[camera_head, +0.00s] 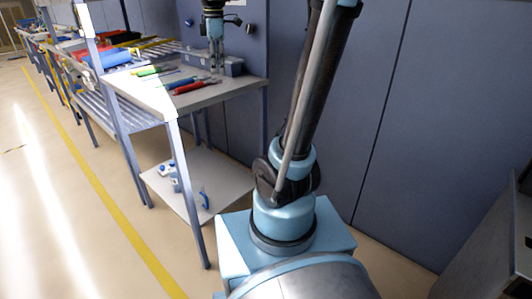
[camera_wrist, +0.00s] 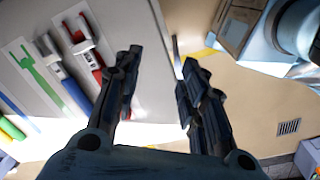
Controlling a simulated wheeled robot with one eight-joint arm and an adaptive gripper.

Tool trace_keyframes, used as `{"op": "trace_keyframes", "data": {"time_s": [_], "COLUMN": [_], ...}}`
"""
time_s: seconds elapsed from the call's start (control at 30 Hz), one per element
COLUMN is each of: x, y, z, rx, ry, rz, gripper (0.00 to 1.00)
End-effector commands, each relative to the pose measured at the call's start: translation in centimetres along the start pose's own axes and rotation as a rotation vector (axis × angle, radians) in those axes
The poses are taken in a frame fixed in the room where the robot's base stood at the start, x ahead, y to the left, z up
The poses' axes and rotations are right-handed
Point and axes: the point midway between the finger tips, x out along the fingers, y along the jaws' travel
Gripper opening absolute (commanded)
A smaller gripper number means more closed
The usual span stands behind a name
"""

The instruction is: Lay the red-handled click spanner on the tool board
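The red-handled click spanner (camera_head: 188,87) lies on the grey bench top in the head view, with its metal end toward the right.
A grey box (camera_head: 234,66) stands at the bench's back right. The bench has a lower shelf (camera_head: 215,180) with small items. Floor is open left of the bench.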

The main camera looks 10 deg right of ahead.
Motion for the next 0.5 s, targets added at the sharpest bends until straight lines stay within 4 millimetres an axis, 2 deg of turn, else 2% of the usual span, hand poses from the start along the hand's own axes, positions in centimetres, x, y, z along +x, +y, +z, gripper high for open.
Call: {"op": "trace_keyframes", "data": {"time_s": [0.03, 0.2, 0.5], "x": [0.8, 3.8, 10.6], "y": [-1.5, -6.1, -14.2], "z": [1.2, 4.4, 8.8], "rx": [0.076, 0.353, 0.841], "ry": [0.001, 0.009, 0.033], "rz": [0.007, 0.032, 0.075], "gripper": [0.38, 0.38, 0.38]}}
